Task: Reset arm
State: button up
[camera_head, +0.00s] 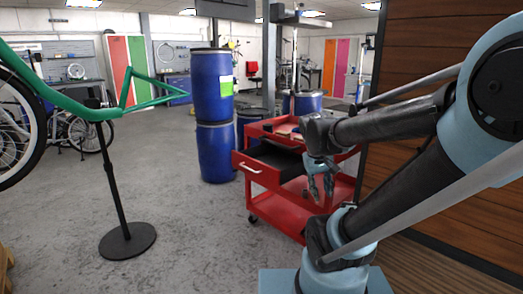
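My arm comes in from the right side, folded, with its elbow high at the right edge. My gripper (320,187) hangs pointing down at the right of centre. It is in front of the red tool cart (290,207) in the picture. The gripper's fingers look spread apart, with nothing seen between them. I cannot tell how far the gripper is from the cart.
The red cart's top drawer (257,174) is pulled out to the left. Blue barrels (212,88) stand stacked behind it. A green bike frame (128,106) is on a black stand (128,240) at left. A wood-panelled wall (420,45) is at right. The grey floor between is clear.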

jog(key=s+a+f+m+y, duration=0.1)
jog(key=s+f+y, duration=0.1)
jog(key=s+f, duration=0.3)
jog(key=s, duration=0.2)
jog(key=shift+s+a+m, duration=0.15)
jog(key=shift+s+m, duration=0.25)
jog(key=shift+w+f, duration=0.15)
jog(key=shift+w, duration=0.3)
